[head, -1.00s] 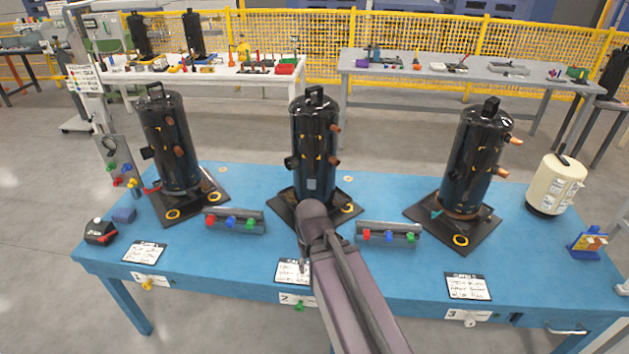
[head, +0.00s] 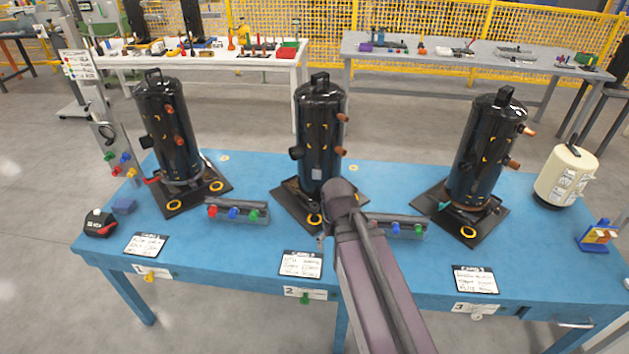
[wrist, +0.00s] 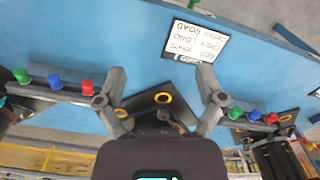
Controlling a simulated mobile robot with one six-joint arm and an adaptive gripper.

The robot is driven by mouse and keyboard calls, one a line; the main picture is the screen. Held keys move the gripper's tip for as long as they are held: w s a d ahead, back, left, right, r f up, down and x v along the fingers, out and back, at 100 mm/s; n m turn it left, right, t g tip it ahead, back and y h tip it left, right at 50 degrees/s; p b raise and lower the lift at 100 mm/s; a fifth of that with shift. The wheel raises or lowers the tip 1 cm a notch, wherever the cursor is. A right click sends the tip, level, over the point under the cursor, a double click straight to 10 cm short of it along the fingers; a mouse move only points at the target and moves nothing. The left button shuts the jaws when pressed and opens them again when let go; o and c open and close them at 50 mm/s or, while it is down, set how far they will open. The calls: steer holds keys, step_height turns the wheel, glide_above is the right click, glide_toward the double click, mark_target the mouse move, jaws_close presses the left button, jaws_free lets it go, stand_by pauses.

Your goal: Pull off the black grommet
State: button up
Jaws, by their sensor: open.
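Three shiny black compressors stand on dark base plates: left (head: 168,130), middle (head: 319,125) and right (head: 486,140). Yellow rings mark the plates. I cannot single out the black grommet with certainty. A small dark knob (wrist: 163,115) shows on the dark plate (wrist: 140,104) in the wrist view, just behind a yellow ring (wrist: 162,98). My gripper (wrist: 160,72) is open and empty, its fingers spread on either side of that plate. In the head view my arm hides the gripper and part of the middle plate (head: 290,205).
Holders with red, blue and green caps stand left (head: 237,212) and right (head: 398,228) of the middle plate. Labelled cards, including the middle card (head: 301,263), lie along the front of the blue table (head: 205,270). A cream canister (head: 566,177) stands at the right.

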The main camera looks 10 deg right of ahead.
steer(key=t, duration=0.1)
glide_above(315, 206)
steer(key=s, duration=0.3)
steer(key=shift+w+r+n+p, duration=0.25)
steer(key=shift+r+n+p, duration=0.05)
steer(key=shift+r+n, duration=0.1)
steer(key=shift+f, duration=0.25)
steer(key=f+b, duration=0.4)
steer(key=w+f+b, duration=0.1)
steer(key=f+b, duration=0.8)
steer(key=shift+w+a+f+b, duration=0.15)
steer(key=shift+w+b, duration=0.15)
steer(key=shift+b, duration=0.05)
steer(key=shift+c, duration=0.2)
jaws_close()
